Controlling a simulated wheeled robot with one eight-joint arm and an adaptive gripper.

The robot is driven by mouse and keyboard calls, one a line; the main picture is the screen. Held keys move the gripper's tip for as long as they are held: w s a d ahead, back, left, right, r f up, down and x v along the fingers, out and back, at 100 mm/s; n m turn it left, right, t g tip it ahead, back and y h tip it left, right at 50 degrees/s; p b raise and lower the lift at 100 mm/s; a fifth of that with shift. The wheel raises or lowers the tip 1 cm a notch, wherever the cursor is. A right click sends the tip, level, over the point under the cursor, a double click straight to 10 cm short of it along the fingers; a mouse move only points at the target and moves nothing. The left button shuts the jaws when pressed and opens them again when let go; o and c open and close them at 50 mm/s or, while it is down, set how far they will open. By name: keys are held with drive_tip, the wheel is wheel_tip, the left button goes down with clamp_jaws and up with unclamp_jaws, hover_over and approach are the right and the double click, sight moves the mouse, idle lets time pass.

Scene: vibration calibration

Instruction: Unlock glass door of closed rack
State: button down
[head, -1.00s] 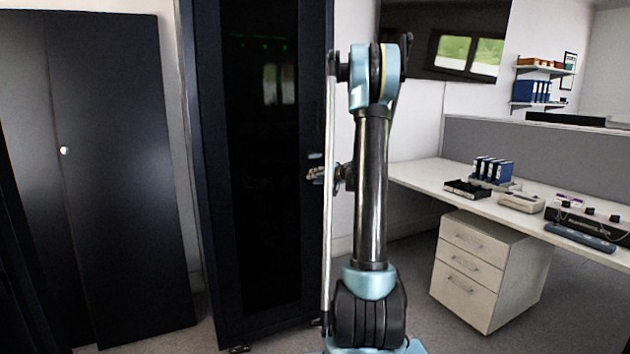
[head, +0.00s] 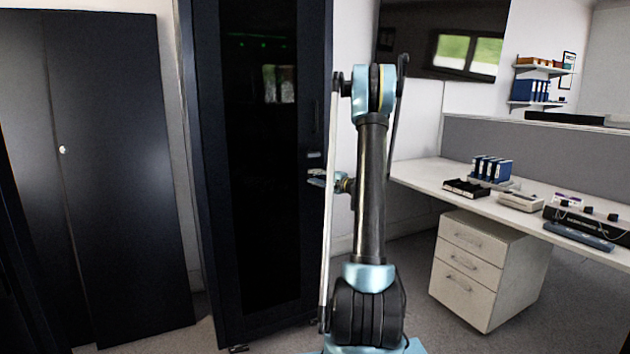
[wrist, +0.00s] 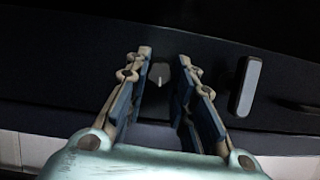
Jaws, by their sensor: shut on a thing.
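The closed rack stands left of my arm in the head view, with a dark glass door (head: 260,190) in a black frame. My gripper (head: 317,180) is at the right edge of that door, partly hidden by my arm. In the wrist view my gripper (wrist: 163,75) has one finger on each side of a small grey lock piece (wrist: 159,74) on the dark door frame and is shut on it. The exact contact is dark and hard to make out. A grey oblong handle (wrist: 247,86) lies just right of the fingers.
A black cabinet (head: 120,180) stands at the left. A white desk (head: 430,180) with blue binders (head: 491,169) and a drawer unit (head: 489,265) stand at the right. Some carpet is free between rack and drawers.

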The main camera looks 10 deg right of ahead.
drive_tip(key=shift+f+m+t+y, duration=0.15)
drive_tip(key=shift+m+t+y, duration=0.15)
drive_tip(key=shift+m, duration=0.7)
drive_tip(key=c, duration=1.4)
unclamp_jaws()
drive_tip(key=shift+f, duration=0.1)
drive_tip(key=shift+o, duration=0.2)
drive_tip(key=v, duration=1.2)
